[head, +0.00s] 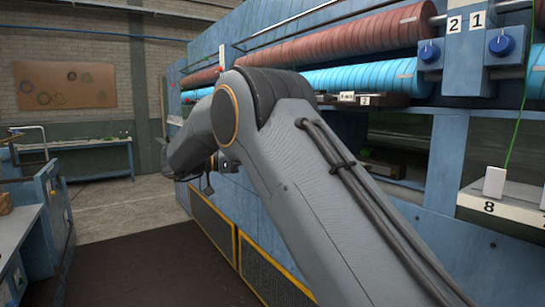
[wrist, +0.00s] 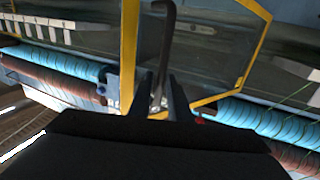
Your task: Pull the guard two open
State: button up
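A yellow-framed guard with a dark see-through panel (wrist: 210,55) fills the upper middle of the wrist view. A dark bent bar, like a handle (wrist: 166,45), runs down in front of it. My gripper (wrist: 164,92) has its two dark fingers on either side of the bar's lower end; whether they touch it is unclear. In the head view, yellow-framed dark panels line the machine's lower front, a farther one (head: 212,226) and a nearer one (head: 268,277). No number shows on them, and my arm hides my fingers there.
Red rollers (head: 345,40) and blue rollers (head: 370,78) run above the panels. A "2 1" sign (head: 467,23), a blue knob (head: 501,45) and an "8" shelf (head: 500,207) are at right. Dark floor (head: 150,260) is clear at left, beside a blue bench (head: 40,235).

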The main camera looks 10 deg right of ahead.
jog(key=a+b, duration=0.1)
jog(key=a, duration=0.6)
jog(key=shift+s, duration=0.45)
